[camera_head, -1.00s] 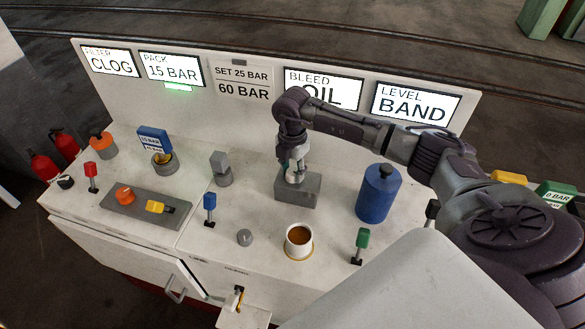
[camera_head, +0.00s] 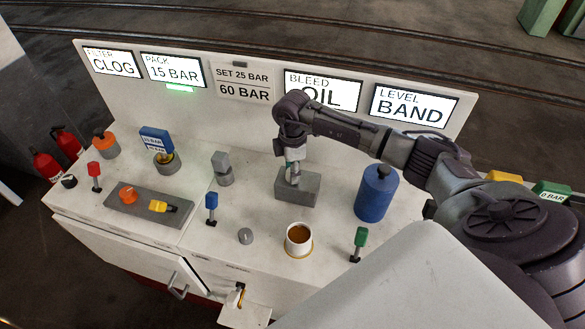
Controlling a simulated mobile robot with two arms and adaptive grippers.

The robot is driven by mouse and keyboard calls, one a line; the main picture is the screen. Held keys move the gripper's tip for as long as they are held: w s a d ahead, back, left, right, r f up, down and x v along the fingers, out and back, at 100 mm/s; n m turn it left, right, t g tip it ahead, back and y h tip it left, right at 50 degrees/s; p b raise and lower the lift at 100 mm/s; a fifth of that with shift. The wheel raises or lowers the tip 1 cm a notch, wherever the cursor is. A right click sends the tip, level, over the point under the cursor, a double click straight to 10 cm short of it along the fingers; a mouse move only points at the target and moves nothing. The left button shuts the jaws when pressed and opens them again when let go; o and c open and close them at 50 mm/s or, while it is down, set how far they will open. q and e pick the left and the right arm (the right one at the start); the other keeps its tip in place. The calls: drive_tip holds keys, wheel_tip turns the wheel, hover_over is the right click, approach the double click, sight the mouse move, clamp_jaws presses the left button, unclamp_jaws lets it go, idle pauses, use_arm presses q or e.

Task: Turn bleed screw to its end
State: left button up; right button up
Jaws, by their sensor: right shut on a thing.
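The grey block (camera_head: 299,190) that seems to carry the bleed screw stands on the white bench, below the sign reading BLEED OIL (camera_head: 322,91). My right gripper (camera_head: 294,181) points down at the top of this block and is shut on a small part there, taken to be the bleed screw. The gripper and wrist hide most of the screw, so its turn position cannot be seen. My left gripper is not in view.
A blue cylinder (camera_head: 375,195) stands right of the block. A cup of brown liquid (camera_head: 299,239) and a green-topped lever (camera_head: 359,242) stand in front. A blue lever (camera_head: 211,206) and a grey square-topped fitting (camera_head: 222,168) are to the left.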

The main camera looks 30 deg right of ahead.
idle(0.5)
drive_tip(key=o, duration=1.2)
drive_tip(key=shift+c, duration=0.2)
drive_tip(key=shift+r, duration=0.1)
wheel_tip(320, 180, up, 12)
